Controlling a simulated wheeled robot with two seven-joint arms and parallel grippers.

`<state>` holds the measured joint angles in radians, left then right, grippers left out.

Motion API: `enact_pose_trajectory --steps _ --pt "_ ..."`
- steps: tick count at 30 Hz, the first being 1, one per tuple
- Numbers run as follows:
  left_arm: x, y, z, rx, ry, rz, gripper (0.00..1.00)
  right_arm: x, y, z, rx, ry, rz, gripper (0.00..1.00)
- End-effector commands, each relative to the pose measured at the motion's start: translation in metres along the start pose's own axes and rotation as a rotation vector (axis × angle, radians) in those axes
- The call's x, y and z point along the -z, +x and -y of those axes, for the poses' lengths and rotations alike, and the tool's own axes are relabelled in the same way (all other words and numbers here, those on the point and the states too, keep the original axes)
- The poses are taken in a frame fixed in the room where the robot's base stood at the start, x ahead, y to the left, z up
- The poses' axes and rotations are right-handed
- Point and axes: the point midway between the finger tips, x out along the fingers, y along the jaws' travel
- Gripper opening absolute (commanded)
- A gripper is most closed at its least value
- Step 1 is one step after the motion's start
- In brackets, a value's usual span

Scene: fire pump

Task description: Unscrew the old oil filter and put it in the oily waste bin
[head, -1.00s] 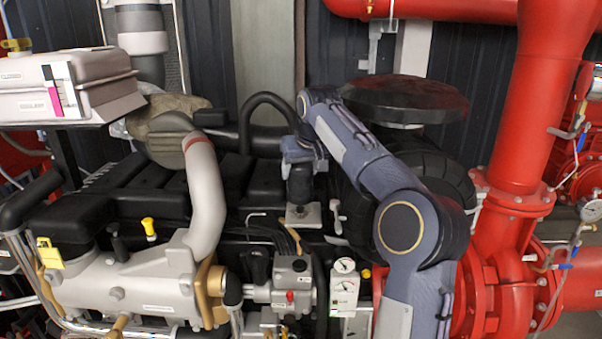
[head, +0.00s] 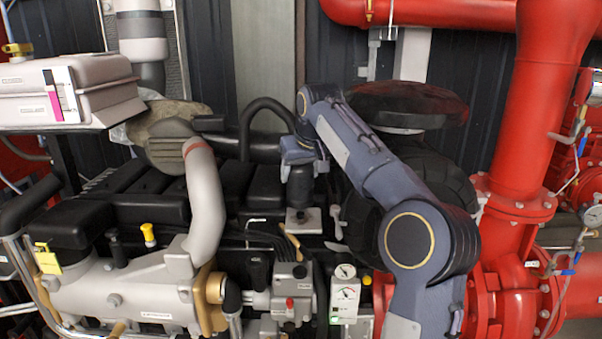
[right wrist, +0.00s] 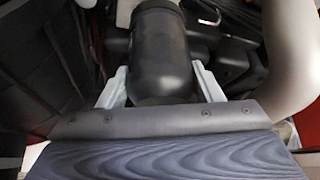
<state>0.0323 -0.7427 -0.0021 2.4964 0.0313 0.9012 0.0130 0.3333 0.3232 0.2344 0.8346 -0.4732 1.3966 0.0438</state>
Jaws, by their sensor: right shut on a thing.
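The old oil filter (head: 300,188) is a black, rounded cylinder, upright above a light grey square mount (head: 303,222) on the engine. My right gripper (head: 299,158) is above it, pointing down, and shut around its upper part. In the right wrist view the filter (right wrist: 160,55) sits between the pale fingers of the right gripper (right wrist: 160,86). I cannot tell whether the filter still touches the mount. The oily waste bin is not in view, and neither is my left gripper.
A pale curved pipe (head: 204,200) and a black hose (head: 262,105) flank the filter. A gauge box (head: 344,296) stands in front. Large red piping (head: 545,100) fills the right side. A grey tank (head: 70,90) is at upper left.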

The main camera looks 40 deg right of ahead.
Motion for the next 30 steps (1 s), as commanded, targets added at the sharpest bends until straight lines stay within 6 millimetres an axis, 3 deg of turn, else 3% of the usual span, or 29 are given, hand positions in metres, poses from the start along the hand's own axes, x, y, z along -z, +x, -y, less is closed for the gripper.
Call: enact_pose_trajectory --steps 18,30 --pt "-0.006 0.011 0.005 0.0 0.0 0.0 0.36 -0.03 -0.033 0.017 0.001 -0.001 -0.003 0.21" --pt "-0.006 0.011 0.005 0.0 0.0 0.0 0.36 -0.031 -0.035 0.017 0.001 0.0 -0.003 0.21"
